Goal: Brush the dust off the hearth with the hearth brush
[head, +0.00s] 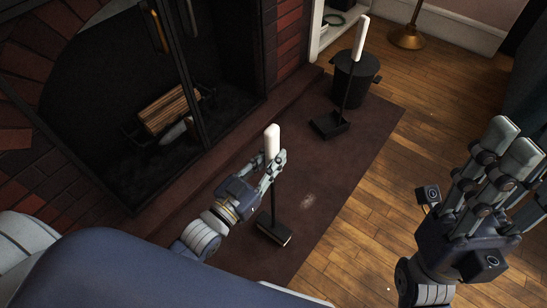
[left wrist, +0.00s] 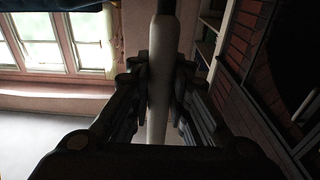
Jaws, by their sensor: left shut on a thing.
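My left gripper (head: 272,168) is shut around the white handle of the hearth brush (head: 271,143). The brush stands nearly upright, with its dark head low over the dark red hearth (head: 350,165); I cannot tell whether the bristles touch. In the left wrist view, the pale handle (left wrist: 158,90) runs between the fingers of my left gripper (left wrist: 160,85). A faint pale patch of dust (head: 307,200) lies on the hearth, right of the brush head. My right gripper (head: 510,150) is raised at the right, fingers extended, open and empty.
A dustpan with a white-tipped upright handle (head: 331,124) stands on the hearth's far part, beside a black bucket (head: 355,78). The fireplace with logs (head: 168,108) and its dark frame are on the left. A brass lamp base (head: 407,38) stands on the wood floor.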

